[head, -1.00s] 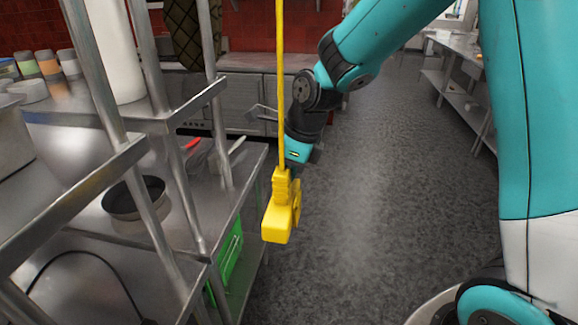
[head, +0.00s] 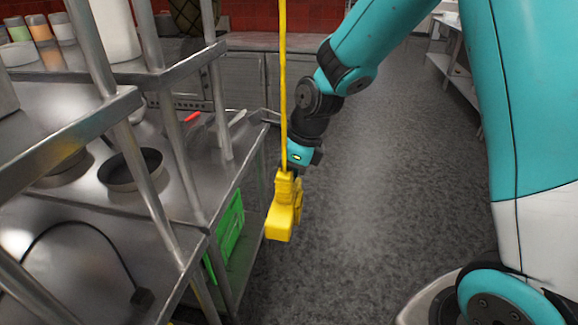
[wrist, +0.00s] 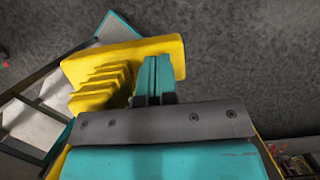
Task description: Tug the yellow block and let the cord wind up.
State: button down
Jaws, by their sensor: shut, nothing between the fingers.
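The yellow block (head: 280,220) hangs at the lower end of a yellow cord (head: 283,80) in the middle of the head view. The cord runs straight up out of the picture. My gripper (wrist: 155,75) is shut, with its two teal fingers together and nothing between them. In the wrist view the fingers overlap the yellow block (wrist: 160,52) and its ribbed neck; I cannot tell whether they touch it. In the head view my wrist is behind the block and the fingertips are hidden by it.
A metal shelf unit (head: 170,160) with upright posts stands close on the left. It holds a dark pan (head: 130,168), and a green crate (head: 228,237) is on its lower level. The grey floor (head: 375,180) to the right is clear.

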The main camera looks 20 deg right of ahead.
jog(key=shift+f+b, duration=0.75)
jog(key=shift+f, duration=0.85)
notch_tip(320, 180, down, 5)
jog(key=b, duration=0.3)
jog(key=shift+r, duration=0.35)
jog(key=s+d+p, duration=0.1)
jog(key=s+d, duration=0.5)
jog(key=d, duration=0.2)
jog(key=shift+p, duration=0.3)
